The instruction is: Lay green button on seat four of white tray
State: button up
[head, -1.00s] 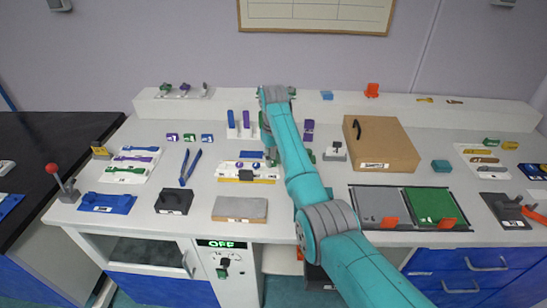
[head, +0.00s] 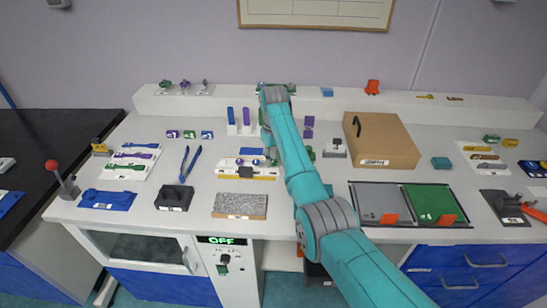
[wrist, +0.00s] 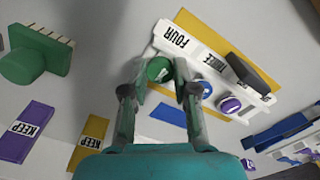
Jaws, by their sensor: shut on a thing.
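The white tray (wrist: 221,75) lies on the bench, with labels FOUR and THREE showing in the wrist view. It also shows in the head view (head: 228,169), left of my arm. My gripper (wrist: 160,74) is shut on the green button (wrist: 158,69), which is beside the FOUR label at that end of the tray. I cannot tell whether the button touches the tray. In the head view my arm largely hides the gripper and held button.
A dark clip-like block (wrist: 250,73) stands at the tray's yellow-edged side. A blue plate (wrist: 168,114) lies close to the gripper. Purple (wrist: 27,130) and yellow (wrist: 88,141) KEEP blocks and a green piece (wrist: 36,55) lie left. A speckled slab (head: 240,206) is in front of the tray.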

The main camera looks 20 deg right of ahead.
jog(key=shift+f, duration=0.15)
jog(key=o, duration=1.1)
jog(key=shift+r, duration=3.75)
